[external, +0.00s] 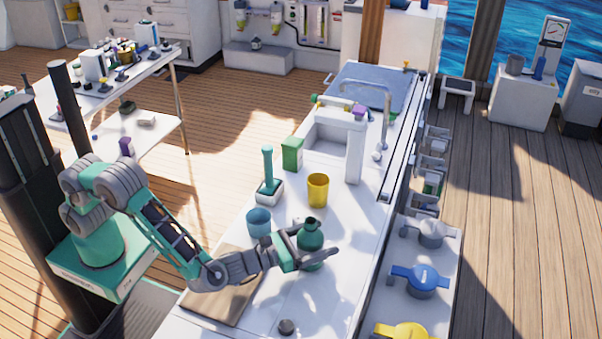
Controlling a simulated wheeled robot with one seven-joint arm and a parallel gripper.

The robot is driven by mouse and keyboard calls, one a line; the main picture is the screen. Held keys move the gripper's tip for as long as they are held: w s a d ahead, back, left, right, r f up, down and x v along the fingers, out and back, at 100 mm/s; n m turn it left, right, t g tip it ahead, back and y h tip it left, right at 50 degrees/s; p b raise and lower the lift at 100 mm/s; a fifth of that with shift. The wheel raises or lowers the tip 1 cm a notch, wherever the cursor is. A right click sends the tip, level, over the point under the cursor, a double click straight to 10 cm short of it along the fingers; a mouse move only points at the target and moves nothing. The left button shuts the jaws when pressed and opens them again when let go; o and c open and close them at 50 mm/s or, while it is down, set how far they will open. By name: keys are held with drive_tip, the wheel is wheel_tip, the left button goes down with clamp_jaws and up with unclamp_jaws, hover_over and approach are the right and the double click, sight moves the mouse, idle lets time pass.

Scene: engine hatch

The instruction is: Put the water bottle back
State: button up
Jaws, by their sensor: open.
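The green water bottle (311,240) stands upright on the white counter (340,284), near its front part. My gripper (317,239) reaches in from the left at bottle height. Its two fingers are apart, one on the far side of the bottle and one on the near side, so the bottle is between them. I cannot tell whether either finger touches it. The near finger hides part of the lower bottle.
A blue cup (258,222), a yellow cup (318,190), a teal-handled brush in a holder (268,182) and a green box (292,154) stand behind the bottle. A brown board (222,290) lies at left. A dark round knob (286,327) sits in front.

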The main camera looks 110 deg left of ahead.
sight(298, 245)
drive_tip(key=v, duration=1.2)
drive_tip(key=shift+r, duration=0.1)
